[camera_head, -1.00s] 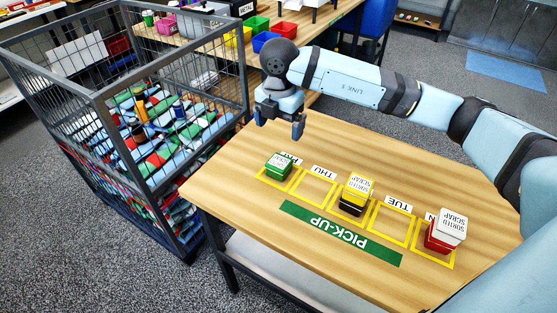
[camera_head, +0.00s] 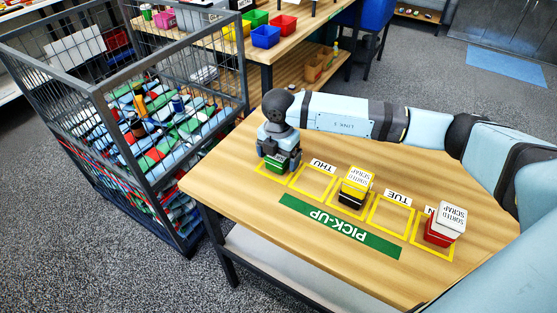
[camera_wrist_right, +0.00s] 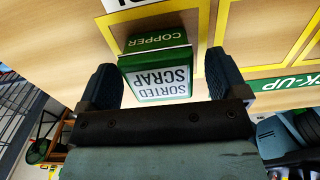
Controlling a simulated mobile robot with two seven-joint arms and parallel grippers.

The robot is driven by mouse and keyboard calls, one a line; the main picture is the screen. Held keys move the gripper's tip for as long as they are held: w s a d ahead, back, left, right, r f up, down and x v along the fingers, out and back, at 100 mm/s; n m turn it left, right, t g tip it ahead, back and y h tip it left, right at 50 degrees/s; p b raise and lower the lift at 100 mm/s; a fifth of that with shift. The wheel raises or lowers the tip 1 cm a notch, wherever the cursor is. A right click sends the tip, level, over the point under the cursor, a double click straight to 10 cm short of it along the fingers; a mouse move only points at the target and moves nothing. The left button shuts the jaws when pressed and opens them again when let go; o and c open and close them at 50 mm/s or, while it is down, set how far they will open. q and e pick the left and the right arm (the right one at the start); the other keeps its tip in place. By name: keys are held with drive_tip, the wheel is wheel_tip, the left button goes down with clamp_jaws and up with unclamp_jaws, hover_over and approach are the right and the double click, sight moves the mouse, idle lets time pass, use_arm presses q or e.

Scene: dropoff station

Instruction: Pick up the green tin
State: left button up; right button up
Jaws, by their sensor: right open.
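The green tin (camera_head: 275,165) stands in the leftmost yellow-outlined square on the wooden table. It has a white "SORTED SCRAP" label and also shows between the fingers in the right wrist view (camera_wrist_right: 157,68). My right gripper (camera_head: 279,160) is lowered over the tin, its fingers on either side. In the right wrist view the gripper (camera_wrist_right: 165,85) is open, with a gap between each finger and the tin. My left gripper is not in view.
A yellow-and-black tin (camera_head: 356,185) and a red-and-white tin (camera_head: 446,225) stand in other squares on the table (camera_head: 235,195). Squares between the tins are bare.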

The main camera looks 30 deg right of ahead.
drive_tip(key=c, duration=1.1)
drive_tip(key=shift+o, duration=0.2)
drive_tip(key=shift+r, duration=0.1)
